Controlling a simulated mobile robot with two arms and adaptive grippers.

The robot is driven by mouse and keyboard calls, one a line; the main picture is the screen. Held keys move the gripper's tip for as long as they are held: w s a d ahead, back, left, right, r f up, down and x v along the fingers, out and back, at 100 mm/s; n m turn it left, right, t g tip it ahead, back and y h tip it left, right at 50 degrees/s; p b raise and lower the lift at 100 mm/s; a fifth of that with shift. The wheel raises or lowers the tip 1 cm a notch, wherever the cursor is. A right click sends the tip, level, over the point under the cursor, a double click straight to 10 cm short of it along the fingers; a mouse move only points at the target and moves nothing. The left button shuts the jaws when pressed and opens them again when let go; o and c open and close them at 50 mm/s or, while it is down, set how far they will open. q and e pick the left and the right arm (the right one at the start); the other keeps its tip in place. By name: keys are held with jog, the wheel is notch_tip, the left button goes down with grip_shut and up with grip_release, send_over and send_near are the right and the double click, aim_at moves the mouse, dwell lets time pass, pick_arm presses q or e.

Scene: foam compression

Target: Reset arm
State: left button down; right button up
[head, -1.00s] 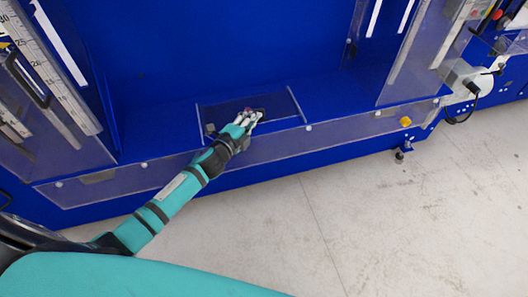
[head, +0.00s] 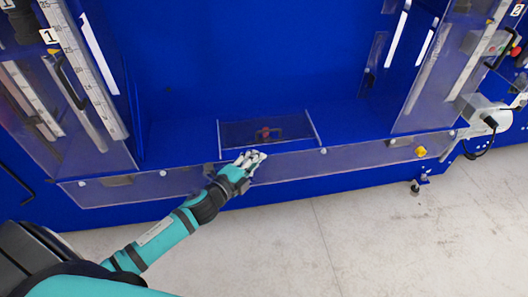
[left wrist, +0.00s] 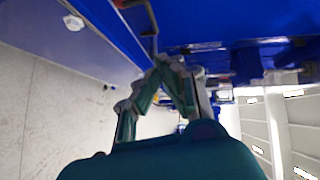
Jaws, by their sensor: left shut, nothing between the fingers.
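My left arm (head: 165,232) reaches up from the lower left in the head view. Its gripper (head: 259,157) is shut and empty, in front of the clear panel along the front edge of the blue machine. In the left wrist view its fingers (left wrist: 165,70) come together close to the blue machine. My right gripper is not in view.
The blue machine (head: 250,60) fills the upper part of the head view. A clear-walled recess (head: 285,130) with a small red part (head: 265,133) lies just beyond the gripper. Ruled clear doors (head: 85,80) stand at left. Pale floor (head: 400,240) is free at lower right.

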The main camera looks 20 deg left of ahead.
pick_arm(q)
jog(key=s+a+f+n+g+y, duration=0.1)
jog(key=s+a+f+n+g, duration=0.3)
jog(key=f, duration=0.6)
jog(key=s+d+f+n+g+y, duration=0.1)
jog(key=s+f+n, duration=0.1)
jog(key=s+f, duration=0.6)
jog(key=s+a+f+n+g+y, duration=0.2)
jog(key=s+f+n, duration=0.1)
jog(key=f, duration=0.9)
jog(key=s+d+f+n+g, duration=0.2)
jog(key=s+f, duration=0.4)
jog(key=s, duration=0.4)
jog(key=s+d+f+n+g, duration=0.2)
jog(key=s+f, duration=0.4)
jog(key=s, duration=0.4)
jog(key=s+d+f+n+g, duration=0.2)
jog(key=s+f+n+g, duration=0.1)
jog(key=s, duration=0.8)
notch_tip(320, 180, down, 3)
jog(key=shift+r+g+h, duration=0.1)
jog(key=shift+g+h, duration=0.2)
jog(key=shift+g, duration=0.2)
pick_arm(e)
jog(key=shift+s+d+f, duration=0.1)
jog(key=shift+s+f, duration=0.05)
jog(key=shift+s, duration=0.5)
